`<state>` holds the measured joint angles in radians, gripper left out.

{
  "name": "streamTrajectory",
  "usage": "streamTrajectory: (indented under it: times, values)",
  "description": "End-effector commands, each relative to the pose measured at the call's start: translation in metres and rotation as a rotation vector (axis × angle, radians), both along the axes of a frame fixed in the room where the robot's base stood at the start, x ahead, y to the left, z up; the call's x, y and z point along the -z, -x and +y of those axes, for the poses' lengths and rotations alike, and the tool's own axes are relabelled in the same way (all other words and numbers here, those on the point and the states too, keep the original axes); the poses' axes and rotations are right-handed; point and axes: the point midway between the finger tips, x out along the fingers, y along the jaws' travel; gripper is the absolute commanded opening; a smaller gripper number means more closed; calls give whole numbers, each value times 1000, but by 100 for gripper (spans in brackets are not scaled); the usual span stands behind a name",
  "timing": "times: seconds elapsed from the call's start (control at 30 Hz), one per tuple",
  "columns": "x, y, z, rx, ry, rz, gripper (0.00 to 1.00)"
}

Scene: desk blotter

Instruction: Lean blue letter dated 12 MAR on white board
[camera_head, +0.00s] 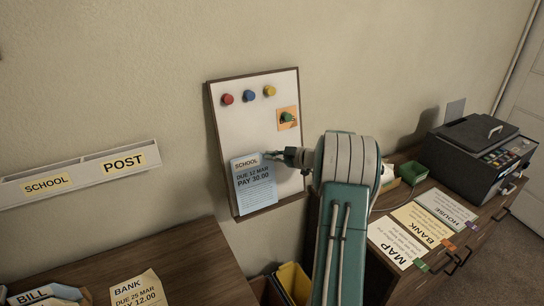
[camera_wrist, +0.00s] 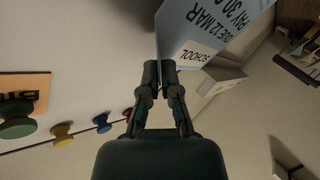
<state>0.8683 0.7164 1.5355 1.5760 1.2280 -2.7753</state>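The blue letter (camera_head: 254,187) reads SCHOOL, DUE 12 MAR, PAY 30.00. In the head view it is upright, slightly tilted, in front of the lower left part of the white board (camera_head: 236,123). My gripper (camera_head: 270,155) is at the letter's upper right corner. In the wrist view the letter (camera_wrist: 205,28) runs into the gap between my nearly closed fingertips (camera_wrist: 159,67), so my gripper is shut on its edge. The letter's lower edge is close to the board's bottom frame; I cannot tell whether it touches.
Magnets and an orange picture (camera_head: 288,118) are on the board. A wall rack (camera_head: 85,178) labelled SCHOOL and POST is at left. A BANK letter (camera_head: 138,291) lies on the left desk. MAP, BANK and HOUSE sheets and a printer (camera_head: 485,150) are at right.

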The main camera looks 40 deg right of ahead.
Motion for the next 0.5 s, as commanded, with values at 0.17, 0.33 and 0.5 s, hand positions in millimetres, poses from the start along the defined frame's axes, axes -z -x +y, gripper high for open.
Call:
streamTrajectory:
  times: [0.17, 0.33, 0.5]
  values:
    - [4, -5, -1, 0, 0, 0, 0]
    - [8, -9, -2, 0, 0, 0, 0]
    - [11, -14, -3, 0, -1, 0, 0]
